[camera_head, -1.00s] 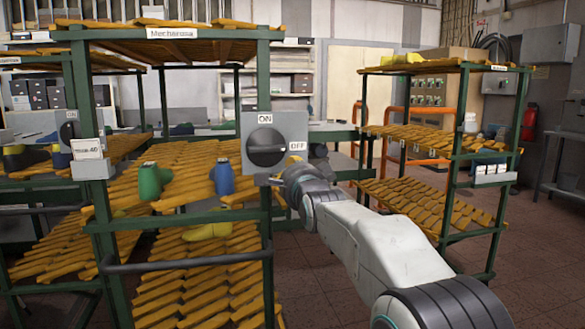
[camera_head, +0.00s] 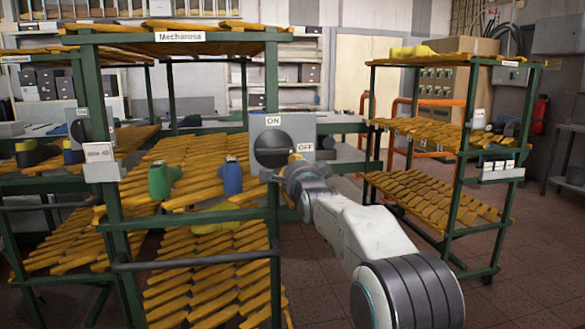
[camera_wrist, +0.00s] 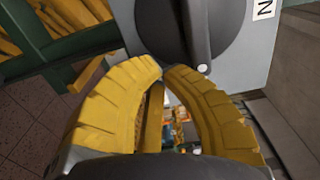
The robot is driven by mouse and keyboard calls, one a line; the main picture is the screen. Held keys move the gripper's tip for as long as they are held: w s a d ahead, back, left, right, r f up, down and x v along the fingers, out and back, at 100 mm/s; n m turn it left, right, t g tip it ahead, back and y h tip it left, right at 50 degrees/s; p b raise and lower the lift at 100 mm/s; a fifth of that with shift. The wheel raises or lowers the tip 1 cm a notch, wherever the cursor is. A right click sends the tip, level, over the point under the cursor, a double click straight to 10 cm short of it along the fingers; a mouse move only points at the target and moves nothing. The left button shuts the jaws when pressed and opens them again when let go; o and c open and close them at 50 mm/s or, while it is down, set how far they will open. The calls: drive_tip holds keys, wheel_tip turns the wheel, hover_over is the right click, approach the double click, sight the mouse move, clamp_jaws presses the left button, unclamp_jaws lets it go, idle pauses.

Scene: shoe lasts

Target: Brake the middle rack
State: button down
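The middle rack (camera_head: 275,180) is a green frame with yellow slatted shelves and a "Mecharosa" sign. A grey switch box (camera_head: 300,130) is on its right front post, labelled ON above and OFF at right. Its black round knob (camera_head: 271,149) has a bar handle lying roughly level, its end towards the OFF side. My gripper (camera_head: 295,158) is at the knob's right edge. In the wrist view my gripper's yellow fingertips (camera_wrist: 162,70) nearly meet, with nothing seen between them. The knob's handle (camera_wrist: 197,30), with a white dot, ends close by the right fingertip; contact is unclear.
A similar rack (camera_head: 455,180) stands at right, and another with its own switch box (camera_head: 78,128) at left. Green (camera_head: 160,180) and blue (camera_head: 231,177) shoe lasts stand on the middle rack's shelf. Brown tiled floor (camera_head: 340,280) is open between the racks.

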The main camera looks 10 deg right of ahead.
drive_tip(key=shift+r, duration=0.2)
drive_tip(key=shift+r+p, duration=0.5)
drive_tip(key=shift+r, duration=0.2)
drive_tip(key=shift+r+p, duration=0.55)
drive_tip(key=shift+r, duration=0.1)
idle(0.4)
drive_tip(key=shift+r, duration=0.15)
